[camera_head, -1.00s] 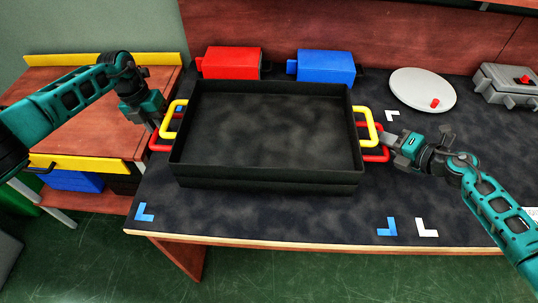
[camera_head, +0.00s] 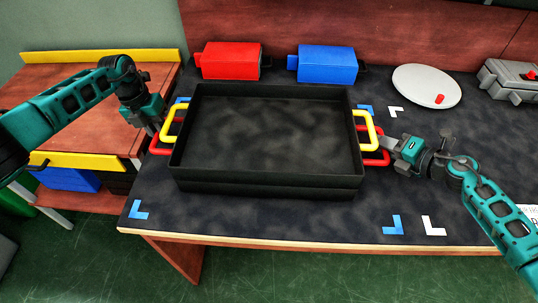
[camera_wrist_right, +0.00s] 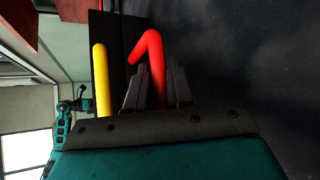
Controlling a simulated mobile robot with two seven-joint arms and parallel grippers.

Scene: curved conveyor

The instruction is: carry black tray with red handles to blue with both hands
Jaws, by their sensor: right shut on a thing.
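A black tray with red handles (camera_head: 266,190) lies under a second black tray with yellow handles (camera_head: 270,130). The stack is over the area between the blue corner marks (camera_head: 393,225); I cannot tell whether it touches the table. My right gripper (camera_head: 388,148) is shut on the right red handle (camera_head: 377,160). The wrist view shows that red handle (camera_wrist_right: 156,60) between the fingers (camera_wrist_right: 155,88), beside the yellow handle (camera_wrist_right: 102,80). My left gripper (camera_head: 155,128) is at the left red handle (camera_head: 160,151); its fingers are too small and partly hidden to tell their grip.
A red bin (camera_head: 230,61) and a blue bin (camera_head: 327,64) stand behind the trays. A grey disc (camera_head: 426,86) and a grey box with a red button (camera_head: 512,80) are at the back right. A white corner mark (camera_head: 433,226) lies near the front edge.

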